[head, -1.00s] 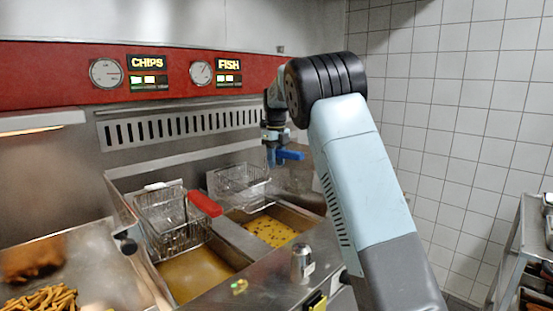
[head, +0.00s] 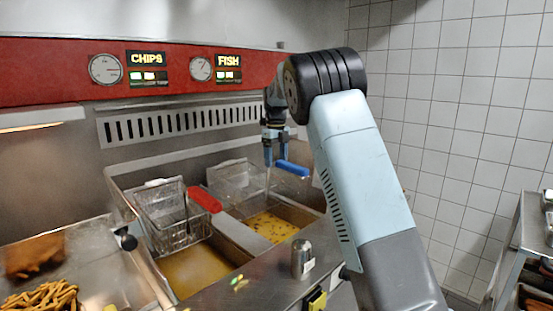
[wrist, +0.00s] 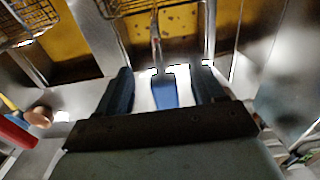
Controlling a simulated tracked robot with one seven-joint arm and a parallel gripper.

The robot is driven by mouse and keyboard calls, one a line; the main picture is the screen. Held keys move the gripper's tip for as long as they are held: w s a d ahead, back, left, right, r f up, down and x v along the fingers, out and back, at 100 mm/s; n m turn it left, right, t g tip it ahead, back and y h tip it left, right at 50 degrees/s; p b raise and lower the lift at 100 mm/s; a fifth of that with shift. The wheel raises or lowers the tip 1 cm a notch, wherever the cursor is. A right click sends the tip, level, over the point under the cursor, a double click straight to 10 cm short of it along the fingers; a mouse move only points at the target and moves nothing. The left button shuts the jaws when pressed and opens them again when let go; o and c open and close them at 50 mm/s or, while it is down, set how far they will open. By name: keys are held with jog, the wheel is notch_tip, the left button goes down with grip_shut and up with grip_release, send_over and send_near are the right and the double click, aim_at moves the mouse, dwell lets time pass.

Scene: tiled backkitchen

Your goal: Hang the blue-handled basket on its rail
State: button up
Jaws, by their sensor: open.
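The blue-handled wire basket (head: 236,180) is at the back of the right-hand vat, under the FISH label. I cannot tell whether it rests on its rail. Its blue handle (head: 291,168) points to the right and forward. In the wrist view the blue handle (wrist: 165,92) lies between my fingers, with a gap on either side. My gripper (head: 275,157) is open around the handle; the fingers also show in the wrist view (wrist: 163,75). Part of the basket's wire (wrist: 160,8) shows at the top there.
A red-handled basket (head: 172,215) stands at the left vat, its red handle (head: 205,199) close by. Yellow oil (head: 270,227) with dark bits fills the right vat. A steel canister (head: 303,258) stands on the front ledge. Chips (head: 45,298) lie at the left.

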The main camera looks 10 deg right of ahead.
notch_tip(320, 180, up, 13)
jog(key=s+d+r+n+t, duration=0.1)
jog(key=s+d+r+n, duration=0.45)
jog(key=s, duration=0.45)
jog(key=s+d+n+t+y, duration=0.15)
jog(key=s+d+n, duration=0.25)
jog(key=s+n, duration=0.65)
jog(key=s+f+n+t, duration=0.1)
jog(key=s+f+n, duration=0.3)
jog(key=s, duration=0.5)
jog(key=s+f+n+t+h, duration=0.1)
jog(key=s+f+n, duration=0.3)
jog(key=s, duration=0.6)
jog(key=s+f+n+t, duration=0.1)
jog(key=s+f+n, duration=0.3)
jog(key=s+f, duration=0.3)
jog(key=s, duration=0.3)
jog(key=shift+a+f+n, duration=0.15)
jog(key=shift+f+n, duration=0.05)
jog(key=shift+n, duration=0.2)
jog(key=shift+h, duration=0.25)
